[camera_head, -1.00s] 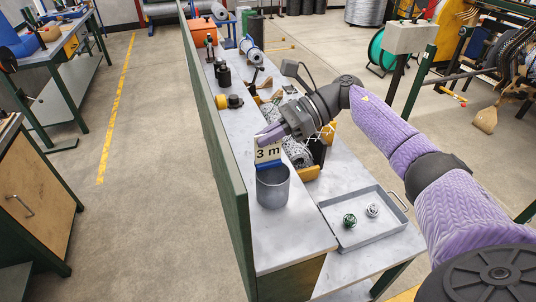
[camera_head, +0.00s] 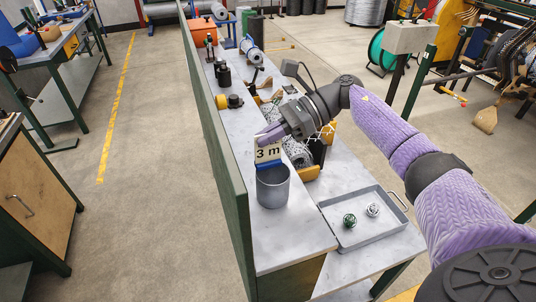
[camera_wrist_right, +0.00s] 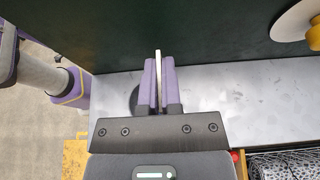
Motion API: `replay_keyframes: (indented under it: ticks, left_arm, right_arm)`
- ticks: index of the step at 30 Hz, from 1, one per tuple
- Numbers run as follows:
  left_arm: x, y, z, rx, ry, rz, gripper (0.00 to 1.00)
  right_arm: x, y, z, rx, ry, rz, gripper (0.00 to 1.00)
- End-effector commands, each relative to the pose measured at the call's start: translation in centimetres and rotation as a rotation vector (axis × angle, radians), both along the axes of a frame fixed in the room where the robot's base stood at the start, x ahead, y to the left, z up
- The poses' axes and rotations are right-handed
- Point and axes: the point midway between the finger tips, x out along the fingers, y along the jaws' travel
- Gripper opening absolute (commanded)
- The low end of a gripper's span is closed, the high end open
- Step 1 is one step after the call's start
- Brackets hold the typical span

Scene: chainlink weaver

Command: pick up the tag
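The tag (camera_head: 268,153), a cream plate marked "3 m" with a blue lower edge, stands upright at the mouth of a grey cup (camera_head: 273,188) on the bench. Whether its lower edge is inside the cup or just above it, I cannot tell. My right gripper (camera_head: 268,136) is at the tag's upper edge. In the right wrist view the two purple fingers (camera_wrist_right: 158,80) are closed on the thin pale edge of the tag (camera_wrist_right: 158,62). My left gripper is not in view.
A green panel (camera_head: 226,170) runs along the bench's left side. A grey tray (camera_head: 362,235) with two small balls sits at the front right. Rolls of wire mesh (camera_head: 297,150) lie right of the cup. Bare bench (camera_head: 285,240) lies in front of the cup.

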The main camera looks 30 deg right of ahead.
Motion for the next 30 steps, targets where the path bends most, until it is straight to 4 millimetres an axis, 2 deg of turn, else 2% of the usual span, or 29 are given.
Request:
replay_keyframes:
  ticks: [10,13,18,21,24,30]
  left_arm:
    - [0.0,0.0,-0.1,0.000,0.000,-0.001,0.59]
    - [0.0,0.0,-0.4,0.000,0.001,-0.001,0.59]
    - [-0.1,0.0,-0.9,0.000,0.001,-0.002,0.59]
    - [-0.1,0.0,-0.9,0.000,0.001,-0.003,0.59]
    - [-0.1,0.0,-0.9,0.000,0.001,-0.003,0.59]
    - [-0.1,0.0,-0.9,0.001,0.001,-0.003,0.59]
  right_arm:
    - [0.0,0.0,0.3,-0.001,-0.002,0.000,0.00]
    - [0.0,0.0,2.1,-0.001,-0.007,0.002,0.00]
    - [0.1,0.0,6.8,0.000,-0.008,0.000,0.00]
    - [0.0,0.0,8.8,0.001,-0.004,0.001,0.00]
    - [0.0,0.0,9.9,0.000,-0.002,0.001,0.00]
    - [0.0,0.0,10.0,0.000,0.000,0.001,0.00]
